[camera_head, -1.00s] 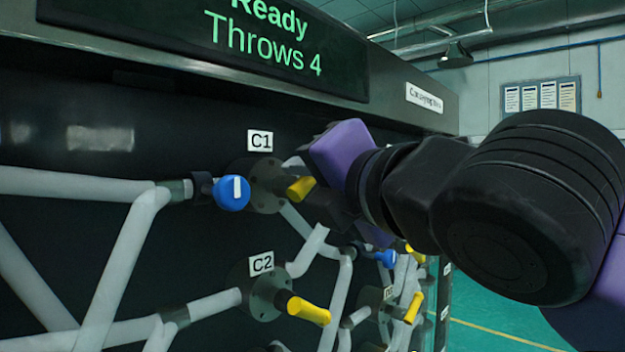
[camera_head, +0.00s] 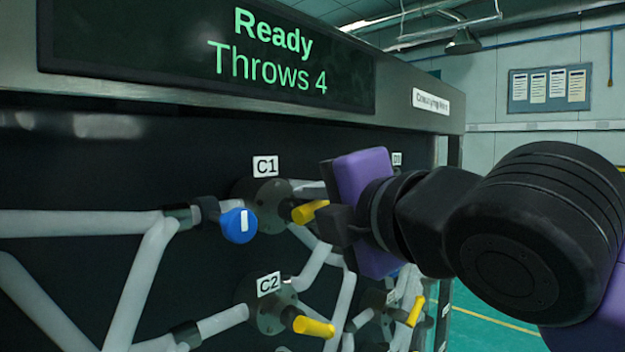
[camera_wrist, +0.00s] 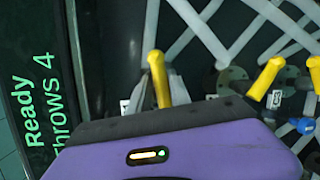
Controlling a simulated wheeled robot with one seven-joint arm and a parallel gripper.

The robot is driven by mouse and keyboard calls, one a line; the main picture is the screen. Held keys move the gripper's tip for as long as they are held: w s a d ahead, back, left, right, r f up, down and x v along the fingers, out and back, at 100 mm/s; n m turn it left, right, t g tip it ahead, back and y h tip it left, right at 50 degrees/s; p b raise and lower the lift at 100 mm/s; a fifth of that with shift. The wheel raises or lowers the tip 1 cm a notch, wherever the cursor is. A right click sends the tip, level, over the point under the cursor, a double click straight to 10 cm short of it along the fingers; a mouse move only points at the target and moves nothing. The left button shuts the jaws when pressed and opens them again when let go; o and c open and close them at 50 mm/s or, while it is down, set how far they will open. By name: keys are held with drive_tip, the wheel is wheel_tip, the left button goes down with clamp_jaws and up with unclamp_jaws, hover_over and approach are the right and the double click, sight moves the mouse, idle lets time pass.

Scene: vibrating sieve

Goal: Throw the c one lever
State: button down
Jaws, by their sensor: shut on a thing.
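The C1 lever is a short yellow handle (camera_head: 308,211) on a round dark flange under the white C1 label (camera_head: 265,166). It points right and toward me. My gripper (camera_head: 326,213) is at the lever's outer end, with its dark fingers hiding the tip in the head view. In the wrist view the yellow lever (camera_wrist: 158,80) stands between the fingers of my gripper (camera_wrist: 160,88), which are shut on it. The purple gripper body covers the lower part of that view.
A blue knob (camera_head: 239,225) sits on the pipe left of C1. The yellow C2 lever (camera_head: 314,327) is below, with another yellow lever (camera_head: 415,310) at lower right. The display (camera_head: 265,45) reads "Ready" and "Throws 4". Green floor at right is open.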

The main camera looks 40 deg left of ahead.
drive_tip(key=m+g+p, duration=0.1)
drive_tip(key=p, duration=0.1)
drive_tip(key=f+m+h+p, duration=0.1)
drive_tip(key=m+p, duration=0.1)
drive_tip(key=shift+f+m+g, duration=0.15)
drive_tip(key=shift+m+g, duration=0.15)
drive_tip(key=shift+g, duration=0.1)
drive_tip(key=shift+s+f+m+g+p, duration=0.2)
drive_tip(key=shift+m+g+p, duration=0.2)
drive_tip(key=shift+m+p, duration=0.4)
drive_tip(key=shift+s+f+m+g+p, duration=0.1)
drive_tip(key=shift+f+m+g+p, duration=0.1)
drive_tip(key=shift+m+g+p, duration=0.4)
drive_tip(key=shift+a+m, duration=0.1)
drive_tip(key=shift+m, duration=0.2)
drive_tip(key=c, duration=1.3)
unclamp_jaws()
drive_tip(key=shift+r, duration=0.2)
drive_tip(key=shift+w, duration=0.15)
